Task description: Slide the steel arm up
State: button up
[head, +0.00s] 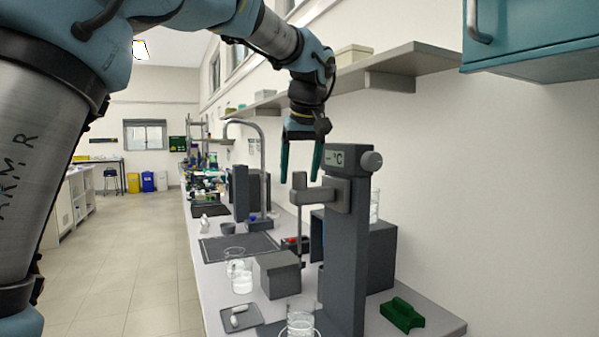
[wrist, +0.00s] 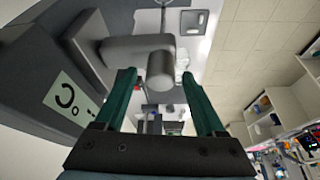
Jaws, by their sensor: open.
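The steel arm (head: 312,195) is a grey horizontal bar that sticks out left from a carriage block on the dark grey column (head: 345,250). A thin vertical rod (head: 299,235) hangs from its outer end. The column carries a °C display and a round knob (head: 371,161) at its top. My gripper (head: 301,168) points down just above the steel arm's outer end, with its green fingers apart. In the wrist view the arm's rounded end (wrist: 160,72) shows between and beyond the open fingers (wrist: 165,95). I cannot tell whether the fingers touch it.
A grey block (head: 278,274), a glass beaker (head: 239,280) and another beaker (head: 300,318) stand on the bench near the column. A green holder (head: 402,314) lies at right. A wall shelf (head: 400,64) and teal cabinet (head: 535,45) hang above right.

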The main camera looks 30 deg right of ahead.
jog(key=b+v, duration=0.1)
jog(key=v, duration=0.9)
jog(key=shift+r, duration=0.35)
jog(key=shift+s+a, duration=0.1)
jog(key=shift+s, duration=0.05)
